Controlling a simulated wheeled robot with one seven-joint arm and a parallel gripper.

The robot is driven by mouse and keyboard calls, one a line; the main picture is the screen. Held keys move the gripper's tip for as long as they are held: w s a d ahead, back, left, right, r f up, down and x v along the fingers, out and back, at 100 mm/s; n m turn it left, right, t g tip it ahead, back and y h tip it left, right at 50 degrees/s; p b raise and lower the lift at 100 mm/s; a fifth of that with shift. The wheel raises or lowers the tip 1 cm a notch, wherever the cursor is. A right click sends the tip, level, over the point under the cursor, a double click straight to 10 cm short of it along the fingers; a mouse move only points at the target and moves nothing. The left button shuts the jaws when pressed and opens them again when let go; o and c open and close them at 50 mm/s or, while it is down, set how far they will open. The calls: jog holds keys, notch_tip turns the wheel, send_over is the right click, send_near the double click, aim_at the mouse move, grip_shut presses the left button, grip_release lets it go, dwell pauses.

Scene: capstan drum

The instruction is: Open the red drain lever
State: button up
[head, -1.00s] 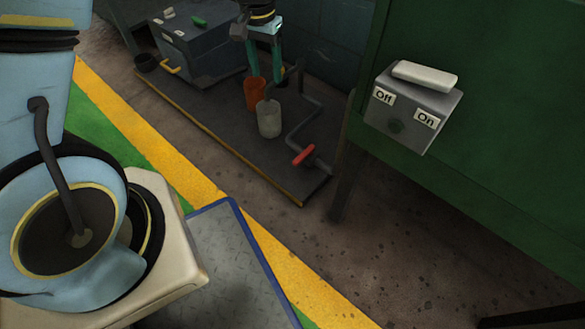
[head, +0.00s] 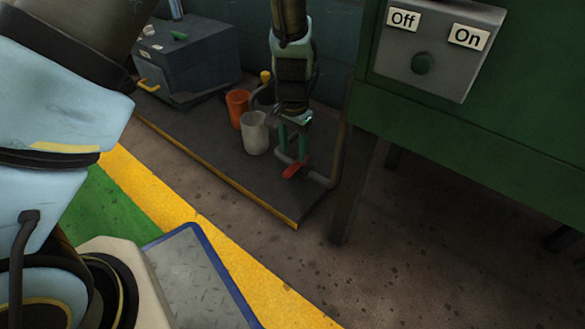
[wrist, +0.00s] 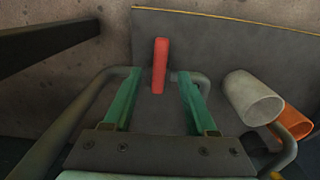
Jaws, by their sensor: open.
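In the wrist view the lever (wrist: 160,65) stands between and beyond the open fingertips (wrist: 160,80). The fingers do not appear to touch it. The joint where the lever meets the pipe is partly hidden.
A white cup (head: 254,133) and an orange cup (head: 237,107) stand left of my gripper. A grey toolbox (head: 190,65) is behind them. A green cabinet with an Off/On switch box (head: 428,48) is at the right. Open floor (head: 400,250) lies in front.

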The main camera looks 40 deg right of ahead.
aim_at(293, 167)
notch_tip(293, 167, down, 5)
jog(key=shift+f+b, duration=0.15)
jog(key=shift+b, duration=0.95)
grip_shut()
dwell(0.6)
